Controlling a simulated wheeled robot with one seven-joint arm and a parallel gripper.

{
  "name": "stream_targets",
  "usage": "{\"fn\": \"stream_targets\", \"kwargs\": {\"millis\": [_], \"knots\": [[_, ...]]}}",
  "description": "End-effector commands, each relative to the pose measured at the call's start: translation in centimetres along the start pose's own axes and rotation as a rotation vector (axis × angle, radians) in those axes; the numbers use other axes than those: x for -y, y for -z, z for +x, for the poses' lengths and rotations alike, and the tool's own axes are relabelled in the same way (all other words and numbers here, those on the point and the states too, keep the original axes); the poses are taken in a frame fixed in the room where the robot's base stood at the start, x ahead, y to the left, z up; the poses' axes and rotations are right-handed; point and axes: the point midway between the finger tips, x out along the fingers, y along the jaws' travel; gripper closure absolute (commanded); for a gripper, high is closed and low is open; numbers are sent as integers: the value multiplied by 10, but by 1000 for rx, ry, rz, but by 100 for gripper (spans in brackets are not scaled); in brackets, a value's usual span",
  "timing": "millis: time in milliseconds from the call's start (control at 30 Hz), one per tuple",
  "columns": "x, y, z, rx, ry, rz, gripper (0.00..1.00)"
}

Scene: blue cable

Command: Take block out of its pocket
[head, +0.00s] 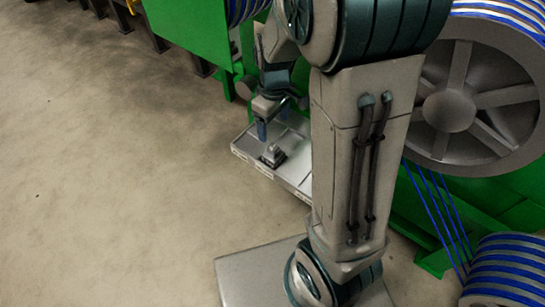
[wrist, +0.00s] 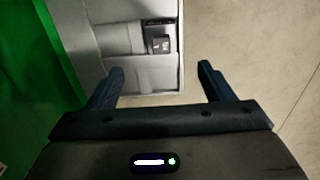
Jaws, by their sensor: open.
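The block (wrist: 160,45) is small and dark grey with a lighter top. In the wrist view it sits in a pocket of the pale grey tray (wrist: 150,78). In the head view the block (head: 272,155) shows as a dark and grey shape on the tray (head: 298,172), near its front edge. My gripper (wrist: 162,70) is open and empty, its two blue fingers apart. In the wrist view the block lies beyond the fingertips, between their lines. In the head view my gripper (head: 272,121) is above the tray, up and slightly behind the block.
Green machine frames (head: 185,40) stand behind the tray. A large grey reel (head: 450,110) with blue cable is at the right, and another blue-wound spool (head: 505,270) is at lower right. The concrete floor (head: 100,180) at the left is clear.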

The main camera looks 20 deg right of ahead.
Motion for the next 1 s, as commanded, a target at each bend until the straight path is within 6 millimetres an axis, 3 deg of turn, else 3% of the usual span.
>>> {"fn": "stream_targets", "kwargs": {"millis": [33,233,567,833,1000], "knots": [[1,-1,15,5,3,2,25],[1,-1,51,3,3,3,25],[1,0,73,2,2,3,25],[2,1,113,3,2,3,25],[2,2,115,-1,0,4,25]]}}
